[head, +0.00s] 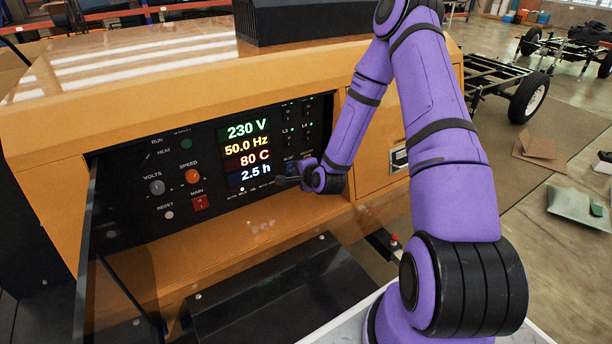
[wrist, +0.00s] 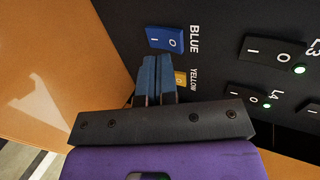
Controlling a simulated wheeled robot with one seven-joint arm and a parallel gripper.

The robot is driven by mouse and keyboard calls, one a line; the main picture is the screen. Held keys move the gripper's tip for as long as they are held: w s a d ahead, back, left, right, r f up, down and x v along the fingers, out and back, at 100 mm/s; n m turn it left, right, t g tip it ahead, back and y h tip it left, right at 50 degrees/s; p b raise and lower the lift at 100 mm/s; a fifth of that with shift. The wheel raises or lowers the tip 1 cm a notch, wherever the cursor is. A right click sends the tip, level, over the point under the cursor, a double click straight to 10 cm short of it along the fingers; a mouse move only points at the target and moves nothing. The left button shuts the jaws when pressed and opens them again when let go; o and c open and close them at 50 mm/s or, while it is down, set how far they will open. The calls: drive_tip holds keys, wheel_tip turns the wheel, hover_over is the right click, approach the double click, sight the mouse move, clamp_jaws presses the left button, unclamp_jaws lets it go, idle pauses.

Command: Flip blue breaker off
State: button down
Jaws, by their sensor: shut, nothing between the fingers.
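The blue breaker (wrist: 165,40) is a blue rocker marked I and O on the dark panel, with the label BLUE beside it in the wrist view. Which end is pressed in, I cannot tell. My gripper (wrist: 157,58) is shut and empty. Its fingertips lie just below the blue breaker in the wrist view, between it and the yellow breaker (wrist: 180,78), which the fingers partly cover. Whether the tips touch the panel is unclear. In the head view my gripper (head: 279,182) is at the lower right of the control panel (head: 125,180), near the blue switch.
Black rockers L3 (wrist: 270,50) and L4 (wrist: 240,94) with green lights sit to the right in the wrist view. The orange housing wall (wrist: 100,70) stands close on the left. A lit display (head: 248,150) and a red main switch (head: 200,203) are on the panel.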

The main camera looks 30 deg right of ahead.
sight(290, 162)
drive_tip(key=shift+w+r, duration=0.15)
drive_tip(key=shift+w, duration=0.55)
drive_tip(key=shift+w+r, duration=0.1)
drive_tip(key=shift+w, duration=0.6)
drive_tip(key=shift+w+r, duration=0.1)
drive_tip(key=shift+w, duration=0.25)
drive_tip(key=shift+r, duration=0.2)
drive_tip(key=shift+r, duration=0.6)
drive_tip(key=shift+s, duration=0.1)
